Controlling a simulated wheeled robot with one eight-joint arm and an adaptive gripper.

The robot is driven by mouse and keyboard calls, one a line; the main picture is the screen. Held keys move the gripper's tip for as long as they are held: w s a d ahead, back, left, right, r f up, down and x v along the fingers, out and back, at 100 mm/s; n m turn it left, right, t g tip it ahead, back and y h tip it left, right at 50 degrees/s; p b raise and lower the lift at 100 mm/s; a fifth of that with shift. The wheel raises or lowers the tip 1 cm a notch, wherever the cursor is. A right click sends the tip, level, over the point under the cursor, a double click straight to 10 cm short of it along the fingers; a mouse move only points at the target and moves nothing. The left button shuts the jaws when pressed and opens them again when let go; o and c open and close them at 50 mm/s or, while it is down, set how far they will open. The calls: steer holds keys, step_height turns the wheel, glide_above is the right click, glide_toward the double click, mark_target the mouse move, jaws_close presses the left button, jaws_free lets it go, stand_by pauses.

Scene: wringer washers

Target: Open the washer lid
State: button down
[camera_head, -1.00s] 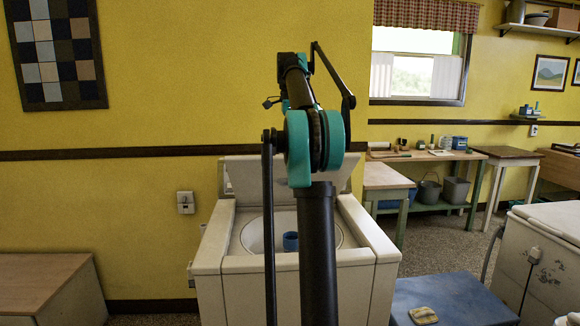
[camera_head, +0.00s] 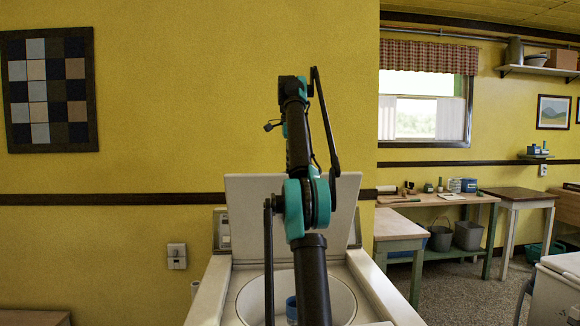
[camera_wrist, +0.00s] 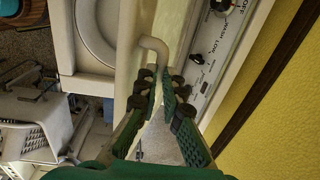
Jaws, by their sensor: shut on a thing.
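The white washer (camera_head: 213,297) stands ahead, partly behind my arm. Its lid (camera_head: 252,205) stands up at the back, and the round tub opening (camera_head: 340,291) is uncovered. A blue part (camera_head: 291,308) shows inside the tub. In the wrist view my gripper (camera_wrist: 168,82) points down, with its green-padded fingers closed in around a pale, thin piece that looks like the lid's edge. The tub rim (camera_wrist: 88,45) is to the left and the control panel (camera_wrist: 212,55) to the right. In the head view the gripper cannot be made out.
A yellow wall (camera_head: 150,110) is close behind the washer, with an outlet (camera_head: 177,256) at left. A workbench (camera_head: 440,199) with buckets below is to the right. A white appliance (camera_head: 555,290) stands at the right edge.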

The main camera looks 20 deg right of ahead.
steer(key=shift+w+d+f, duration=0.15)
steer(key=shift+w+f, duration=0.15)
steer(key=shift+w, duration=0.15)
steer(key=shift+w+d+f, duration=0.15)
steer(key=shift+w+f, duration=0.1)
steer(key=shift+w, duration=0.2)
steer(key=c, duration=2.1)
jaws_free()
steer(key=shift+c, duration=0.2)
steer(key=o, duration=0.6)
steer(key=shift+w+d+f, duration=0.1)
steer(key=shift+w+f, duration=0.25)
steer(key=shift+w, duration=0.2)
steer(key=shift+s, duration=0.2)
